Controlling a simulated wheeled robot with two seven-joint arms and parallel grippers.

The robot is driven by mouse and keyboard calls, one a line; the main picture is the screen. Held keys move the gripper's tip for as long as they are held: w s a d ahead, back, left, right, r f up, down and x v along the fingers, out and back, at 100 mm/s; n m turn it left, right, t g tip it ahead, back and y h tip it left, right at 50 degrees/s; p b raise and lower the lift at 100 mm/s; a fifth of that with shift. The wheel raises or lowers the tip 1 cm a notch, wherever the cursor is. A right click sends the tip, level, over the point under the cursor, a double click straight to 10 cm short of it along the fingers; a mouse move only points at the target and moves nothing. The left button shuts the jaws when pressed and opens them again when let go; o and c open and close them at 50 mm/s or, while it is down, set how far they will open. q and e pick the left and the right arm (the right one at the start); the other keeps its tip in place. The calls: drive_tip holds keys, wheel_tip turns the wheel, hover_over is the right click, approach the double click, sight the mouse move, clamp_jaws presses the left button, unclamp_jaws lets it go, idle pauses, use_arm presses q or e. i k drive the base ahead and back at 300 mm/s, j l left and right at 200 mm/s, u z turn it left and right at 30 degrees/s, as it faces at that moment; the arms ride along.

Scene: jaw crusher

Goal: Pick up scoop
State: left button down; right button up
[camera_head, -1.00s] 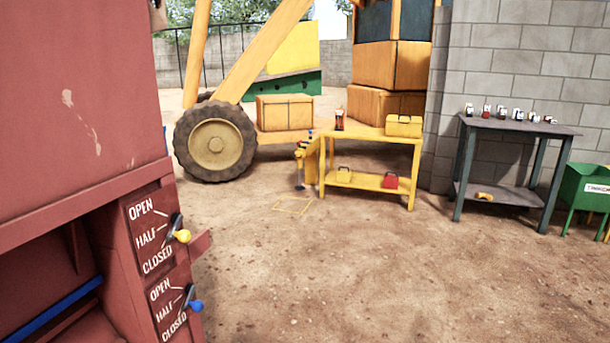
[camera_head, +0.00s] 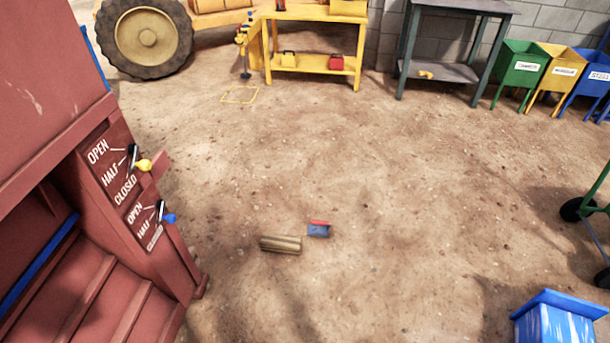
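A small grey-blue object with a red edge (camera_head: 319,230) lies on the dirt ground near the middle of the head view. It may be the scoop, but it is too small to tell for sure. A tan, ribbed, roll-shaped object (camera_head: 281,244) lies on the ground just to its left. Neither of my grippers is in view.
The red crusher (camera_head: 110,200) with its yellow and blue levers stands at left. A yellow table (camera_head: 310,48) and dark table (camera_head: 440,72) stand at the back. Bins, including a green one (camera_head: 520,65), are at back right. A blue box (camera_head: 553,322) is at lower right. Open dirt lies between.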

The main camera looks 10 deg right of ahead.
sight(323, 227)
drive_tip(key=u, duration=0.4)
drive_tip(key=i+l+u, duration=0.15)
drive_tip(key=l+u, duration=0.2)
drive_tip(key=i+l+u, duration=0.1)
drive_tip(key=l+u, duration=0.25)
drive_tip(key=l, duration=0.15)
drive_tip(key=l+u, duration=0.35)
drive_tip(key=i+l, duration=0.05)
drive_tip(key=l, duration=0.05)
